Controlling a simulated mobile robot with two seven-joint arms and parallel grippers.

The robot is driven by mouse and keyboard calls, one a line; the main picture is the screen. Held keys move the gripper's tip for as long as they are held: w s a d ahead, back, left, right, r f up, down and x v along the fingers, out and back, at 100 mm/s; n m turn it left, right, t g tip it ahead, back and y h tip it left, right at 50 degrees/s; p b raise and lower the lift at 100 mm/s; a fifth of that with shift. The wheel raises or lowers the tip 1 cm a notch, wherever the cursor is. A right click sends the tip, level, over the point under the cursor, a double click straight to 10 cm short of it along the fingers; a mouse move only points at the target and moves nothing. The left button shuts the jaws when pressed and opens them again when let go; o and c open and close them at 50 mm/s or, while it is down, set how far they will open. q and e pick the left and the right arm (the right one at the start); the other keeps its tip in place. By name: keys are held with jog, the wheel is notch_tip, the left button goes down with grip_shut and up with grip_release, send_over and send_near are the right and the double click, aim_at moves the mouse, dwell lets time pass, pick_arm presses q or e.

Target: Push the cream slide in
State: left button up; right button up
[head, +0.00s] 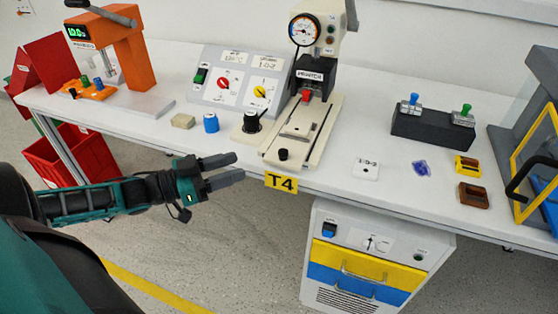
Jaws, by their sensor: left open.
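The cream slide (294,146) sits low on the base of the cream printer machine (322,75), at the front edge of the white table. A black knob (283,154) stands on its front end. My left gripper (238,166) is open and empty, its two dark fingers pointing right. In the picture it is just left of the slide's front end, with a gap between fingertips and knob. My right gripper is out of view.
A grey control box (236,75) stands behind and left. A black knob on a cream base (252,122), a blue cap (211,122) and a beige block (183,121) stand left of the slide. A yellow T4 label (281,182) hangs at the table edge.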

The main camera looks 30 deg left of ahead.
aim_at(279, 153)
pick_arm(q)
jog(key=b+x, duration=0.3)
jog(key=x, duration=1)
jog(key=shift+s, duration=0.1)
grip_shut()
dwell(0.4)
